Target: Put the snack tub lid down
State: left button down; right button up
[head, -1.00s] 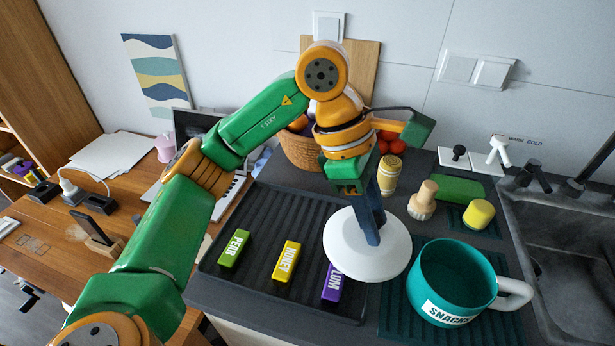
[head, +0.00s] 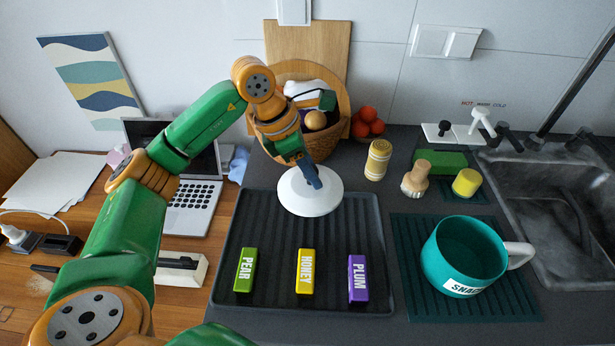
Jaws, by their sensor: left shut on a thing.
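The snack tub lid (head: 325,203) is a white round disc in the head view. It is at the back of the black ribbed tray (head: 270,308), behind the coloured blocks. My left gripper (head: 316,184) is shut on the lid's middle from above. I cannot tell whether the lid touches the tray. The teal snack tub (head: 452,262) stands open on a dark teal ribbed mat (head: 405,300) at the right, with its handle to the right. My right gripper is not in view.
Green PEAR (head: 245,270), yellow HONEY (head: 305,272) and purple PLUM (head: 358,278) blocks stand along the tray's front. A fruit basket (head: 325,143) is close behind the lid. A yellow-striped jar (head: 377,160), a brush (head: 415,180) and a sink (head: 560,215) are to the right.

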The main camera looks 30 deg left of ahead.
aim_at(306, 183)
pick_arm(q)
jog(key=f, duration=0.1)
jog(key=f+p, duration=0.1)
jog(key=f, duration=0.1)
jog(key=shift+w+a+f+p, duration=0.25)
jog(key=shift+a+p, duration=0.1)
jog(key=shift+a, duration=0.05)
jog(key=shift+f, duration=0.4)
jog(key=shift+f, duration=0.15)
jog(key=shift+f+b, duration=0.4)
jog(key=shift+b, duration=0.2)
jog(key=c, duration=0.6)
grip_release()
jog(key=shift+o, duration=0.2)
